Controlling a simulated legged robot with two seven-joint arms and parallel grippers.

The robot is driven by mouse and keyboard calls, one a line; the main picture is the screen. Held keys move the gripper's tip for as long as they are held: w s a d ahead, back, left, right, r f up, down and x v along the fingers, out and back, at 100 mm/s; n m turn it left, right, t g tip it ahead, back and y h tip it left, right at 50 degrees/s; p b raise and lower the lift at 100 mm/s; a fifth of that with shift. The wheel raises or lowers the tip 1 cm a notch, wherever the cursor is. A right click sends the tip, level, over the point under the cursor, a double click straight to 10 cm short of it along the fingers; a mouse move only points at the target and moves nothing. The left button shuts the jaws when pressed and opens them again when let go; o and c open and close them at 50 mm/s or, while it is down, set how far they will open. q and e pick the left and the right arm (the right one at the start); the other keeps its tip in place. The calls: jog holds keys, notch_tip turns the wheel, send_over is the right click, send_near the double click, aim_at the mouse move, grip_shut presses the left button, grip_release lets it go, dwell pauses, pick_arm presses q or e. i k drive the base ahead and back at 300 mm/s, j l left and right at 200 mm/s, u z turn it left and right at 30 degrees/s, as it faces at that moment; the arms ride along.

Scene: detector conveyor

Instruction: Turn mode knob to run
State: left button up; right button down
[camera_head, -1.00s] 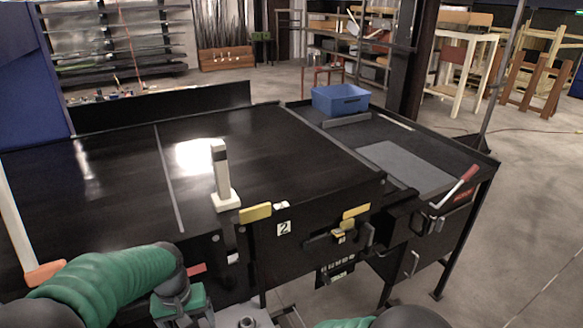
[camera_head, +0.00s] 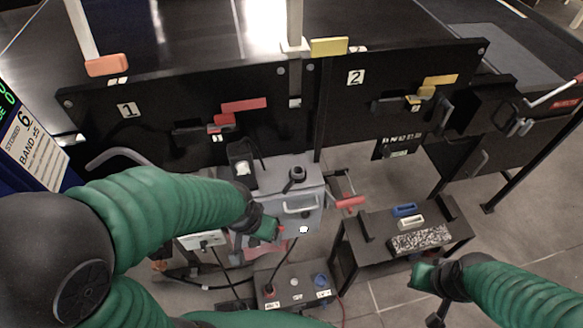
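A low dark control box (camera_head: 262,279) stands near the bottom middle, with a red knob (camera_head: 270,290), a pale round part (camera_head: 294,282) and a blue knob (camera_head: 320,280) on top. A grey box (camera_head: 310,187) behind it carries a black round knob (camera_head: 297,173). Labels are too small to read, so I cannot tell which is the mode knob or its setting. My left gripper (camera_head: 272,236) is in front of the grey box, its fingers hardly distinguishable. My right gripper (camera_head: 421,276) is low at the right, below a small black table, apart from both boxes.
A red-ended handle (camera_head: 348,202) sticks out beside the grey box. The small black table (camera_head: 352,255) holds blue and white pieces and a speckled block. Cables lie below.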

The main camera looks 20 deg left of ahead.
aim_at(253, 242)
jog(key=u, duration=1.05)
